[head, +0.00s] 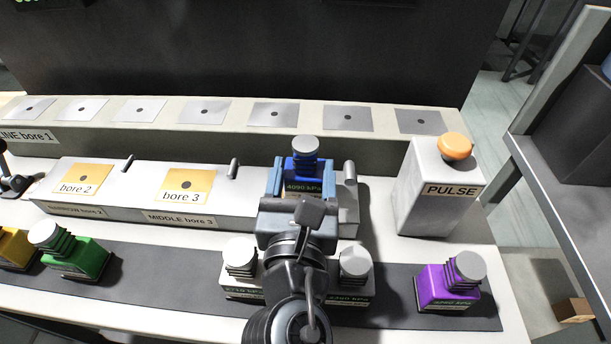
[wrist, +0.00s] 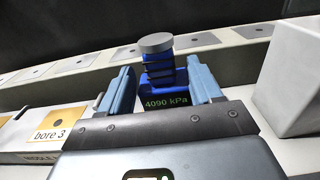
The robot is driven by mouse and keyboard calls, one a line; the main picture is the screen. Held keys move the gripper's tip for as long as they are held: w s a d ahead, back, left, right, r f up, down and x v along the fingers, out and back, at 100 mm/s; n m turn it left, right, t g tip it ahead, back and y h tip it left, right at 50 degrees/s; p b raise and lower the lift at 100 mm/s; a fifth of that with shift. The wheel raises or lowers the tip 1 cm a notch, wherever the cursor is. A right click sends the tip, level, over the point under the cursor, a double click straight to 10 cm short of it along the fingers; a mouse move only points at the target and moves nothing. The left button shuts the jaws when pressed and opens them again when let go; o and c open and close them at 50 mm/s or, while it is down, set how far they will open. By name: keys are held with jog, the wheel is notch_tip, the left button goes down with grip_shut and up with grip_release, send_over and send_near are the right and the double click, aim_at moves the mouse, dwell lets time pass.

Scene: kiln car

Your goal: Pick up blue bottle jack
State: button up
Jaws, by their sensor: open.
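The blue bottle jack (head: 306,167) has a grey round cap and a dark label with "4090 kPa" in green. It stands upright on the pale middle step, right of the bore 3 plate, and also shows in the wrist view (wrist: 159,72). My gripper (head: 303,178) is open, with one light-blue finger on each side of the jack. In the wrist view a gap shows beside the jack's upper part; whether the fingers touch its base I cannot tell. The jack's lower front is hidden behind my gripper.
A white block with an orange PULSE button (head: 456,147) stands to the right. Yellow, green (head: 72,255), white and purple (head: 447,282) jacks stand on the dark front strip. Short grey pegs (head: 350,172) rise from the middle step. The back ledge holds several bare plates.

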aim_at(306, 148)
jog(key=shift+w+r, duration=0.2)
jog(key=shift+w, duration=0.4)
jog(key=shift+w+d, duration=0.15)
jog(key=shift+w, duration=1.8)
grip_shut()
jog(key=shift+r, duration=0.15)
